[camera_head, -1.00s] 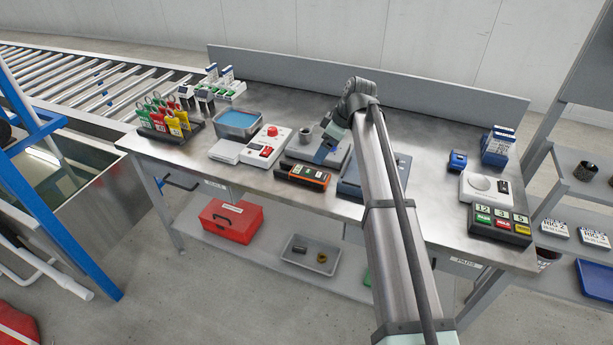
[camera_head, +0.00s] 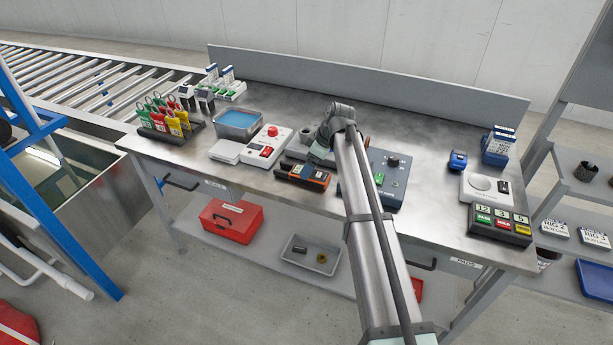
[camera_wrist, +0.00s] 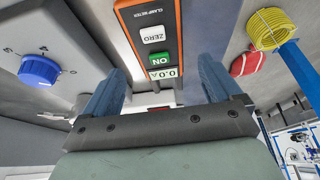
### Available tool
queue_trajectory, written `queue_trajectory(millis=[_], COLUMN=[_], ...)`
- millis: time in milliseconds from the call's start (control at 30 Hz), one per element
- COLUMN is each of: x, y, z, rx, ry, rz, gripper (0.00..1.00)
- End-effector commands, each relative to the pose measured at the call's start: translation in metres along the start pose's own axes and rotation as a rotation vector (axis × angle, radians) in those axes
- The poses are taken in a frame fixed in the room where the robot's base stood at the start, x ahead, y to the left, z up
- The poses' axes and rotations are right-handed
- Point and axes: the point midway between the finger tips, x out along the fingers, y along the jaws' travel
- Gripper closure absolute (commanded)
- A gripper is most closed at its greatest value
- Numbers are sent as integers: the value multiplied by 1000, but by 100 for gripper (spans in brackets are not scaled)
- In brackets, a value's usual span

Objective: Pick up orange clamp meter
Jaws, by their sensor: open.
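The orange clamp meter (camera_head: 296,173), dark-faced with orange edges, lies on the metal workbench (camera_head: 260,120) near its front edge. In the wrist view, the clamp meter (camera_wrist: 152,42) shows a ZERO button, a green ON button and a 0.0 A display. In the wrist view my gripper (camera_wrist: 160,85) is open, with one blue finger on each side of the meter's display end. I cannot tell whether the fingers touch it.
A blue-grey box with a knob (camera_head: 392,160) stands right of the meter. A white unit with red buttons (camera_head: 265,147) stands left of it. A rack of coloured tags (camera_head: 165,125) is at the far left.

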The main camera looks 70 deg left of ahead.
Motion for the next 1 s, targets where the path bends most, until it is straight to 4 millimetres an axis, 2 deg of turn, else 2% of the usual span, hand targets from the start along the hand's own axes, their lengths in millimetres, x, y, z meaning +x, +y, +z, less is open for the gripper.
queue_trajectory(millis=[300, 600, 1000], x=[40, 46, 45], y=[-1, -1, -1], z=[-1, -1, 0], rx=[0, 0, 0], ry=[-1, 0, 0], rz=[-1, 1, 1], gripper=[8, 8, 47])
